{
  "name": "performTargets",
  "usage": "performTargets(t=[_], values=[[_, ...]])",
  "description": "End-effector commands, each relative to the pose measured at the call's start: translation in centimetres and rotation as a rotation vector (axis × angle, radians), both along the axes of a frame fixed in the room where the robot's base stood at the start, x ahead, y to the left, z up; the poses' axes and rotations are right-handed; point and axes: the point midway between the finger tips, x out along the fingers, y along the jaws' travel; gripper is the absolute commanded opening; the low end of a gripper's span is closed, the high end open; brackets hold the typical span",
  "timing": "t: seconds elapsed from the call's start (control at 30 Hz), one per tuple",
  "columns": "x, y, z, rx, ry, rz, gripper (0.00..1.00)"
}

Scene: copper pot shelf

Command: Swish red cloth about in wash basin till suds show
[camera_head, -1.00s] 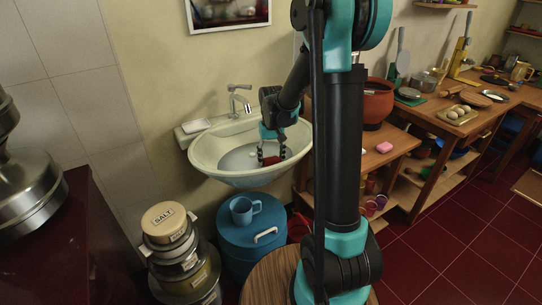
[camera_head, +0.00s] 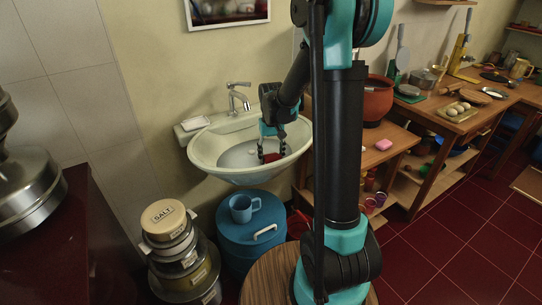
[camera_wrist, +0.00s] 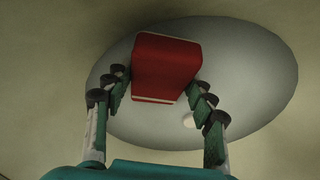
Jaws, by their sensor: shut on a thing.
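My gripper (camera_head: 271,154) is down inside the wash basin (camera_head: 200,152), shut on the red cloth (camera_head: 271,157). In the wrist view the red cloth (camera_wrist: 166,66) is a folded block with pale edges, held between the two fingers of my gripper (camera_wrist: 158,92). Below it lies the grey oval of water (camera_wrist: 250,75) in the basin. No suds are visible on the water. Whether the cloth touches the water is hard to tell.
A chrome tap (camera_head: 238,96) rises at the basin's back, with a white item (camera_head: 195,123) on the left ledge. A blue lidded drum (camera_head: 252,222) with a blue mug (camera_head: 243,208) stands below. A wooden shelf with a pink block (camera_head: 384,145) is to the right.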

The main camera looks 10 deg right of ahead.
Motion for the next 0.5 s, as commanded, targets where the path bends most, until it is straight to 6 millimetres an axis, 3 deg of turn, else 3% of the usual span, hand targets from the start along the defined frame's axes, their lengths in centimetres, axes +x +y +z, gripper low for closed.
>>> performTargets(t=[0.27, 0.5], values=[[-0.2, 0.0, 0.0, -0.001, 0.004, 0.000, 0.09], [-0.5, 1.1, 0.0, 0.000, 0.002, 0.001, 0.09]])
